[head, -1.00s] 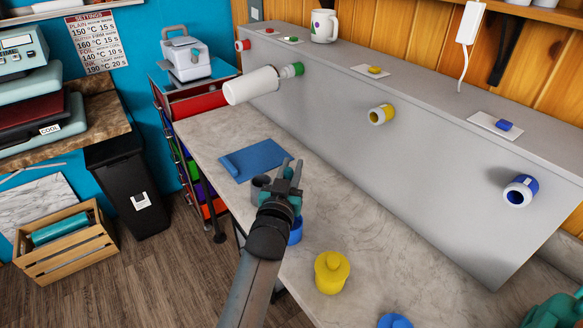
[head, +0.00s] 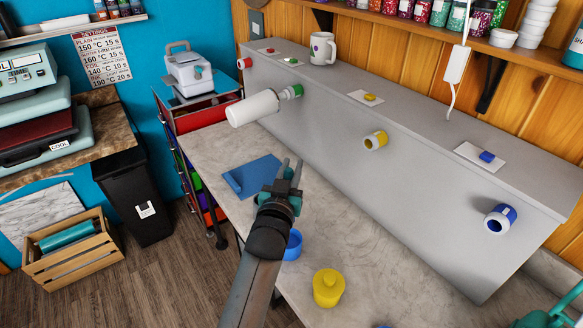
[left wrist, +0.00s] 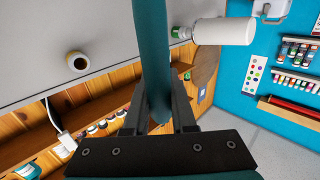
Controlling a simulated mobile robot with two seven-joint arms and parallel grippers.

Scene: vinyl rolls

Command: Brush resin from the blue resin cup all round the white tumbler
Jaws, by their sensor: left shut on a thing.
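The white tumbler (head: 252,108) sticks out sideways from a green chuck (head: 291,91) on the grey stand; it also shows in the left wrist view (left wrist: 224,31). An open blue cup (head: 293,245), which I take as the resin cup, stands on the counter beside my left wrist. My left gripper (head: 287,170) is over the counter, apart from the tumbler and below it in the picture. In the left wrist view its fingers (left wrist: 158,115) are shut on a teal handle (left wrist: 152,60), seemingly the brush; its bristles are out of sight. A teal part at the lower right (head: 560,310) may be my right gripper; its fingers do not show.
A blue mat (head: 254,174) lies on the counter. A yellow pot (head: 328,287) stands near the front edge. Yellow (head: 375,140) and blue (head: 500,219) chucks stick out empty from the stand (head: 430,205). A white mug (head: 323,48) stands on top.

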